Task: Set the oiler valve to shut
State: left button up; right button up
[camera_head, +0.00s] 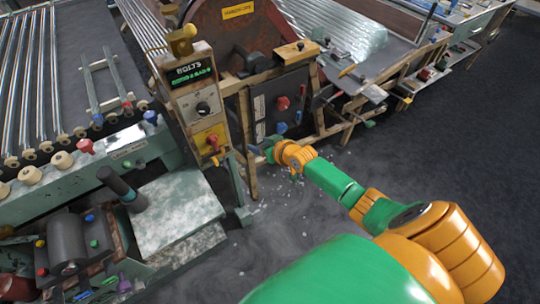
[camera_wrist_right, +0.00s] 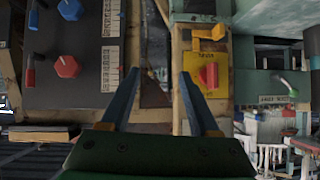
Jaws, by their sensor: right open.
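A red knob (camera_head: 212,143) sits on a yellow plate (camera_head: 203,137) low on the post with the green-lit display. It also shows in the right wrist view as a red knob (camera_wrist_right: 209,76) on the yellow plate. It looks like the oiler valve, but the lettering is too small to read surely. My right gripper (camera_head: 262,150) is open and empty, in front of the machine, right of and slightly below the yellow plate. In the right wrist view its two fingers (camera_wrist_right: 163,98) stand apart, the plate beyond the right finger. My left gripper is out of view.
A black panel (camera_head: 262,107) right of the post carries a red knob (camera_head: 283,103) and a blue knob (camera_head: 282,127). A black dial (camera_head: 203,108) sits above the yellow plate. Open dark floor (camera_head: 445,140) lies right of my arm.

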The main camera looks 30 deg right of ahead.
jog(key=s+f+g, duration=0.1)
jog(key=s+f, duration=0.4)
jog(key=f, duration=0.2)
jog(key=shift+s+g+h, duration=0.15)
jog(key=shift+g+h, duration=0.25)
